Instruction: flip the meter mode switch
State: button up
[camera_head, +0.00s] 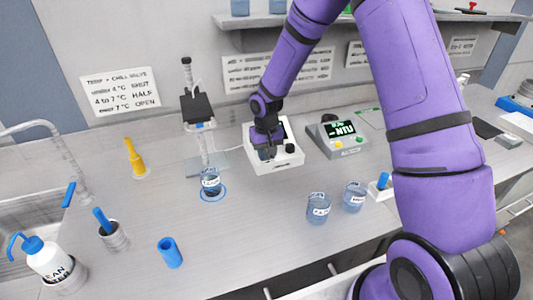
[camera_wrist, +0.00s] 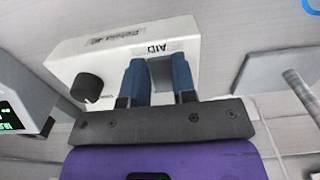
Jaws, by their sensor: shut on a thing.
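The meter is a white box (camera_head: 285,160) with a dark screen, standing mid-bench in the head view. In the wrist view, its white face (camera_wrist: 120,48) shows upside down with printed labels and a black knob (camera_wrist: 86,87). My gripper (camera_head: 267,152) reaches down to the front of the meter. In the wrist view, my gripper (camera_wrist: 160,75) has its two blue-padded fingers against the face beside the label, a small gap between them. It is shut on the mode switch, which the fingers mostly hide; its position cannot be told.
A grey device (camera_head: 338,134) with a lit green display stands close right of the meter. A labelled beaker (camera_head: 211,182) under a stand is close left. Two more beakers (camera_head: 319,207) (camera_head: 354,196) stand front right. The bench directly in front of the meter is clear.

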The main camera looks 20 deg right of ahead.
jog(key=shift+w+r+g, duration=0.1)
jog(key=shift+w+g, duration=0.05)
jog(key=shift+g, duration=0.55)
jog(key=shift+w+r+g, duration=0.1)
jog(key=shift+w+g, duration=0.05)
jog(key=shift+g, duration=0.55)
jog(key=o, duration=0.9)
jog(key=shift+r, duration=0.1)
jog(key=v, duration=1)
jog(key=shift+w+r, duration=0.1)
jog(key=shift+r, duration=0.15)
